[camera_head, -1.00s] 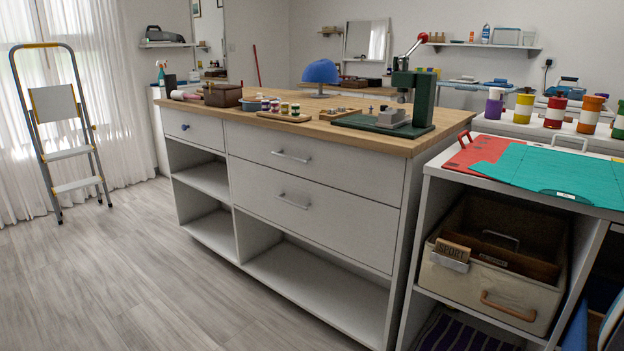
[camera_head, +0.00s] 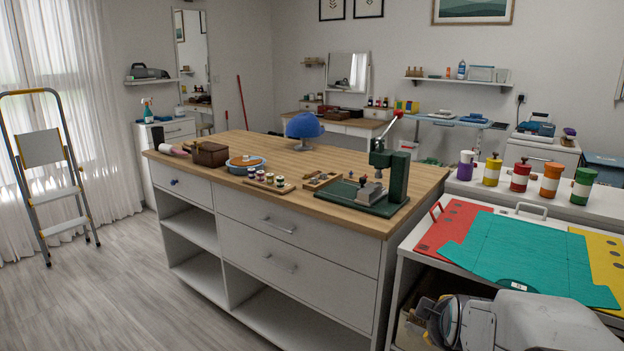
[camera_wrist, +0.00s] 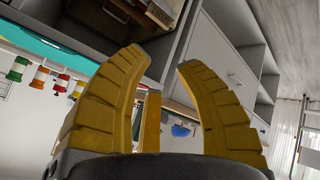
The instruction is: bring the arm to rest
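The fingers cannot be made out in the head view. The wrist view is strongly tilted, and the drawers and shelves show beyond the fingers.
A wooden-topped drawer island (camera_head: 330,160) with a green press (camera_head: 390,180) stands in the middle. A teal folder (camera_head: 530,255) lies on the right shelf unit. Coloured jars (camera_head: 520,174) stand behind it. A stepladder (camera_head: 48,165) stands left; the left floor is clear.

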